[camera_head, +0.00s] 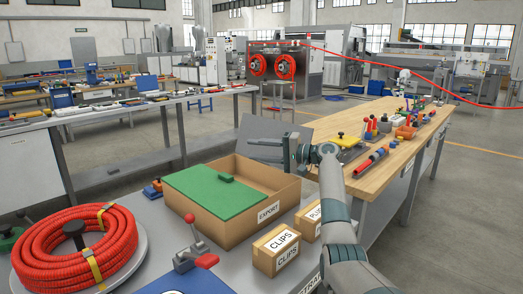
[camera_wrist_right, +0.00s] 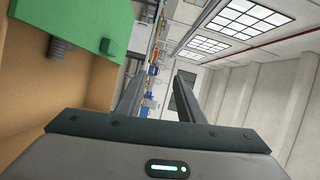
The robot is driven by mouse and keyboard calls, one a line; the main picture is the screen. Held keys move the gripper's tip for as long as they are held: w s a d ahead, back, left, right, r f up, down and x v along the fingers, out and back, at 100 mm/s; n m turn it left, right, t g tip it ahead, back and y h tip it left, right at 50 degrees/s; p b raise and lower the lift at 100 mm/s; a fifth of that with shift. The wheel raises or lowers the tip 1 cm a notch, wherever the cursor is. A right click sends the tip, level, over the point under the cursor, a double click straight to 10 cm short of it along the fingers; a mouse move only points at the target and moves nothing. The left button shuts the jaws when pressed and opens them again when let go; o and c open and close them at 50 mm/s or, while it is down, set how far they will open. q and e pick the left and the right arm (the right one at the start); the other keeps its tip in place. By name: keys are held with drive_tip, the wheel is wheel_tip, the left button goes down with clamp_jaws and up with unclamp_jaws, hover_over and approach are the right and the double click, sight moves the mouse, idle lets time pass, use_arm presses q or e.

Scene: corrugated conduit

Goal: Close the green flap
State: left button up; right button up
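The green flap (camera_head: 212,191) lies over the left part of an open brown box (camera_head: 235,229) labelled EXPORT, with a small raised green block (camera_head: 226,178) near its right edge. The right part of the box is uncovered and its inner wall shows. My right gripper (camera_head: 262,150) is above the back right side of the box, right of the flap and apart from it. In the right wrist view its two fingers (camera_wrist_right: 160,95) are spread with nothing between them. There the flap (camera_wrist_right: 85,20) shows at top left, beside the brown box wall (camera_wrist_right: 80,85). My left gripper is not in view.
Two small CLIPS and PLUGS cartons (camera_head: 276,249) stand right of the box. A red corrugated coil (camera_head: 75,250) and a red-handled tool (camera_head: 195,247) are to its left and front. A wooden bench (camera_head: 385,150) with tools is at right.

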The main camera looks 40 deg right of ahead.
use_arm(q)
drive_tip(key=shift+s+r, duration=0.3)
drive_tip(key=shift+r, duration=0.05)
use_arm(e)
drive_tip(key=shift+s+d+r, duration=0.3)
drive_tip(key=shift+s+r, duration=0.2)
drive_tip(key=shift+s, duration=0.2)
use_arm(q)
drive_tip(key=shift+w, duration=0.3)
use_arm(e)
drive_tip(key=shift+r, duration=0.1)
